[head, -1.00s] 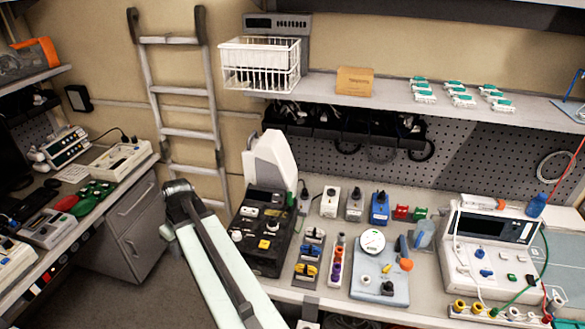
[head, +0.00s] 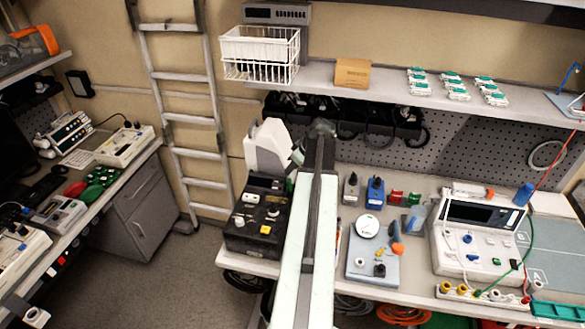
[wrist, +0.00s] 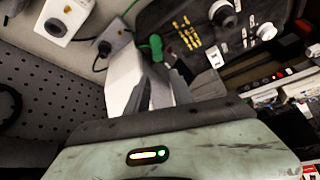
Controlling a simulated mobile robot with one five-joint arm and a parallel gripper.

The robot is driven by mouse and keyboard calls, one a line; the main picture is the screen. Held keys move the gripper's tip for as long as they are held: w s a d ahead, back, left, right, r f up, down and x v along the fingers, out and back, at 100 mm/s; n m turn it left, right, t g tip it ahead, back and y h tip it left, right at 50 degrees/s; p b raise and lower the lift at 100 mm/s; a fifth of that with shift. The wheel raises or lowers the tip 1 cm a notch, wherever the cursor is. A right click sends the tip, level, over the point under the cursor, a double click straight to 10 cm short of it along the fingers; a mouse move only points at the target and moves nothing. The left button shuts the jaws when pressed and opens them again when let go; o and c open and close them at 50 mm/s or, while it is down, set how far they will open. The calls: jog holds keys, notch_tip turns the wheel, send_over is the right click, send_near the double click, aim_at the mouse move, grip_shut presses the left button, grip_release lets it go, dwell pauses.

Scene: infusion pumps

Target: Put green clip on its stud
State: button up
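A green clip (wrist: 155,44) shows in the wrist view, beside the black panel box (wrist: 200,62). The box carries several small posts and round white knobs. I cannot tell which post is the clip's stud. In the head view the black box (head: 250,238) stands left of my arm, and the clip is not clear there.
A white upright housing (head: 266,146) stands behind the box. A grey block with a dial (head: 367,227) and a white meter unit (head: 476,245) are to the right. A pegboard (head: 465,140) backs the bench. The floor at left is clear.

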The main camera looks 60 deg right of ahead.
notch_tip(320, 180, down, 7)
jog(key=b, duration=0.5)
jog(key=shift+r+b, duration=0.2)
jog(key=shift+b, duration=0.2)
jog(key=shift+r, duration=0.1)
grip_shut()
notch_tip(320, 180, up, 5)
jog(key=p, duration=0.5)
jog(key=shift+w, duration=0.15)
jog(key=shift+a, duration=0.1)
